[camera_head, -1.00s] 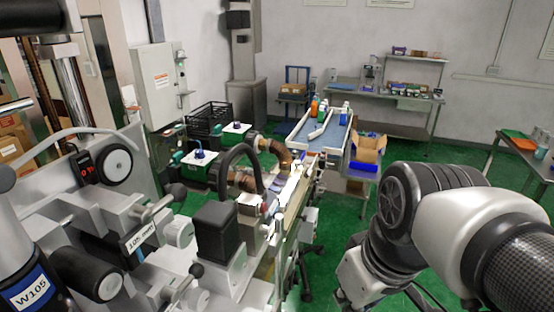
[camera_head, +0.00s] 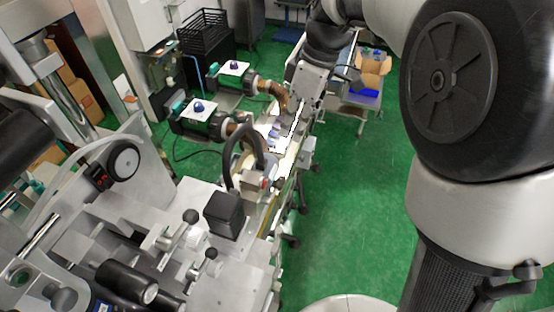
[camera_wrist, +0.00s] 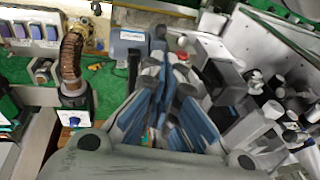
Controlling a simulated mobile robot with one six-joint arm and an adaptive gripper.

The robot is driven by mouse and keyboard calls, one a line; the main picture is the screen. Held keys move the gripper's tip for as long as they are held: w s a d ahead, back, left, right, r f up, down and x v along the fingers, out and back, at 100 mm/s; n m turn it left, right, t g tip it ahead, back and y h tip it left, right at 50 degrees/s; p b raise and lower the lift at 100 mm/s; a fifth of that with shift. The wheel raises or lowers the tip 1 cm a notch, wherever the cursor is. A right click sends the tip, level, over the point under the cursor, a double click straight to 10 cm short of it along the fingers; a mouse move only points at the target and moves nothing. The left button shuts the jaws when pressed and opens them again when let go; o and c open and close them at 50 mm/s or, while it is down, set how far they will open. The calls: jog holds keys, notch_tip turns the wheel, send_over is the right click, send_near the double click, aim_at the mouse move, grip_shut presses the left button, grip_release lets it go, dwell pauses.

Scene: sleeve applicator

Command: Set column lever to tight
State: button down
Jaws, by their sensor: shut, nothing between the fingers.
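The machine (camera_head: 200,270) with several levers fills the lower left of the head view. Two levers with black ball knobs, an upper one (camera_head: 190,216) and a lower one (camera_head: 210,254), stand on its top. I cannot tell which one is the column lever or read its setting. In the wrist view my gripper (camera_wrist: 168,85) is shut and empty, pointing towards the machine parts. Its fingers cover part of what lies ahead. Metal parts and dark knobs of the machine (camera_wrist: 255,110) show to the right of the fingers, apart from them.
A black curved handle (camera_head: 240,150) and a dark block (camera_head: 225,212) stand on the machine near the conveyor. Green pump units (camera_head: 200,115) with a brown hose (camera_head: 278,92) are behind it. A cardboard box (camera_head: 372,68) is at the back. The green floor (camera_head: 350,210) at right is open.

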jog(key=p, duration=0.1)
send_near(274, 193)
jog(key=f, duration=0.2)
jog(key=w+a+f, duration=0.1)
jog(key=w+f, duration=0.1)
jog(key=f, duration=0.1)
jog(key=shift+w+a+f, duration=0.2)
jog(key=shift+a+f, duration=0.1)
jog(key=shift+a, duration=0.1)
jog(key=shift+w+d+f+g+b, duration=0.1)
jog(key=shift+w+f+g+b, duration=0.1)
jog(key=shift+f+g+b, duration=0.15)
jog(key=shift+w+d+f+g+b, duration=0.1)
jog(key=shift+w+f+g+b, duration=0.1)
jog(key=shift+f+g, duration=0.25)
